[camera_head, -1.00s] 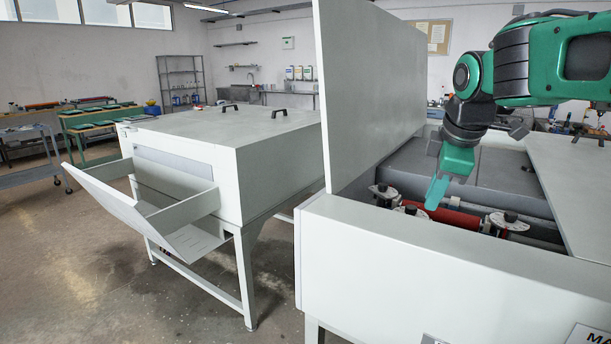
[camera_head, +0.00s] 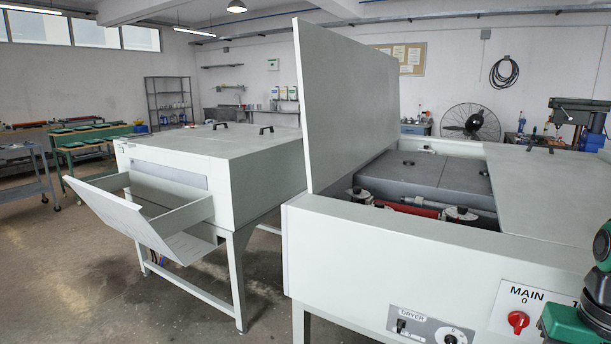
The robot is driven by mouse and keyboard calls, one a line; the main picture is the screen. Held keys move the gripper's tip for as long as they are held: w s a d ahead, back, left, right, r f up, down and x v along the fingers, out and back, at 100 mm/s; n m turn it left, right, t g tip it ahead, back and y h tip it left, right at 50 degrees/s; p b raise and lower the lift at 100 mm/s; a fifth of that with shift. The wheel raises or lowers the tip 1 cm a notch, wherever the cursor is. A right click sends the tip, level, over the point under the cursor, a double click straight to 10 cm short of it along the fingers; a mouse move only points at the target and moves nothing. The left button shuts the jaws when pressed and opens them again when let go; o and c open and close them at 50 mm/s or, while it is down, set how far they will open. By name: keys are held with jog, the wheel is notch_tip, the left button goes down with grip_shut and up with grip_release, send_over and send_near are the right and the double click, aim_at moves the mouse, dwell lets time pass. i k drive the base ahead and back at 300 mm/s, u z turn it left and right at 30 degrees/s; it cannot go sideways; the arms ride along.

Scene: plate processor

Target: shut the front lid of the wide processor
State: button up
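The wide processor (camera_head: 400,237) is a large pale grey machine at the right. Its front lid (camera_head: 345,95) stands raised, nearly upright, over the left part of the open top. Red and grey rollers (camera_head: 415,207) and dark grey inner covers (camera_head: 425,176) show in the opening. Part of my green and black arm shows at the lower right edge, in front of the processor's panel. My gripper's fingertips cannot be made out, and nothing there touches the lid.
A second pale machine (camera_head: 215,155) with a slanted open tray (camera_head: 150,215) stands at the left. A red MAIN switch (camera_head: 517,320) and a DRYER panel (camera_head: 425,325) are on the processor's front. A flat cover (camera_head: 560,190) lies on its right top. Floor is clear at lower left.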

aim_at(349, 89)
jog(key=u, duration=1.85)
jog(key=i, duration=4)
jog(key=z, duration=1.6)
